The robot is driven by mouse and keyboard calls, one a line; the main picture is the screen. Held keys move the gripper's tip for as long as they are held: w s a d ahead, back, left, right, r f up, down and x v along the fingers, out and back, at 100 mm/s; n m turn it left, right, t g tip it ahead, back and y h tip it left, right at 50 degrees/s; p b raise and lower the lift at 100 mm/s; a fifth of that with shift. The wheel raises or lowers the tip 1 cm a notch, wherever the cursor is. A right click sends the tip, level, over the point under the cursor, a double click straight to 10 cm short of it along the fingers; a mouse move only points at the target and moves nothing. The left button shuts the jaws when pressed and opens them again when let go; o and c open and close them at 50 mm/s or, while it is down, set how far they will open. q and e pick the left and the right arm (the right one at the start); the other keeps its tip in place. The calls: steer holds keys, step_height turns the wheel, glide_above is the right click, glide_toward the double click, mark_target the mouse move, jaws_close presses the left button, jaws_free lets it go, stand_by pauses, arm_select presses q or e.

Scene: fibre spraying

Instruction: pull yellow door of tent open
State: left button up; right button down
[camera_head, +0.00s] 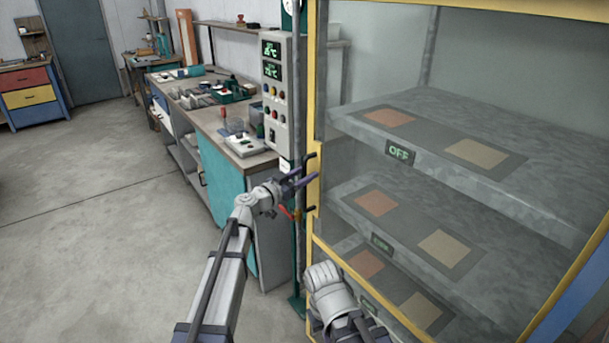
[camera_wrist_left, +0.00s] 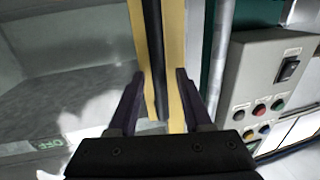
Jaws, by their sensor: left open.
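The tent's door has a yellow frame (camera_head: 310,80) and clear panels, and it looks closed. A black handle (camera_head: 312,209) is on the door's left upright; in the left wrist view it is a dark vertical bar (camera_wrist_left: 153,50) along the yellow frame (camera_wrist_left: 175,50). My left gripper (camera_head: 304,174) is open beside the handle. In the left wrist view its two dark fingers (camera_wrist_left: 161,75) stand either side of the bar and the yellow strip, with no grip on them. My right arm shows low in front of the door, but its fingers are not visible.
Grey shelves (camera_head: 460,140) with coloured pads and an OFF display stand behind the clear panels. A control box (camera_head: 276,95) with buttons is left of the door, above a cluttered workbench (camera_head: 205,115). The floor (camera_head: 90,220) at left is clear.

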arm_select(q)
steer(key=shift+c, duration=0.4)
jaws_close()
stand_by(0.9)
